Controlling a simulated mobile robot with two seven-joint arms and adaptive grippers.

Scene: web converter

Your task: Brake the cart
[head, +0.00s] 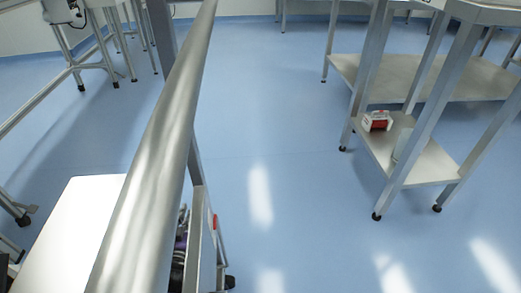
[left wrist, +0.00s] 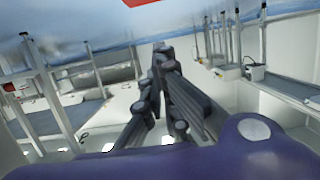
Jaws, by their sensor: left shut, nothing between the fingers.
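A thick metal rail (head: 160,130) runs close across the head view, with a frame post and a white flat surface (head: 80,225) beside it; these look like parts of the cart. A dark caster (head: 230,282) shows at the bottom by this frame. Another caster with a small lever (head: 22,213) stands at the left edge. I cannot tell whether any brake is set. My left gripper (head: 180,242) is mostly hidden behind the rail, low in the head view. In the left wrist view its dark fingers (left wrist: 163,55) are shut and empty. My right gripper is out of view.
A metal table (head: 425,75) with a lower shelf stands at the right, a red and white box (head: 376,121) on the shelf. The blue floor (head: 270,130) between is clear.

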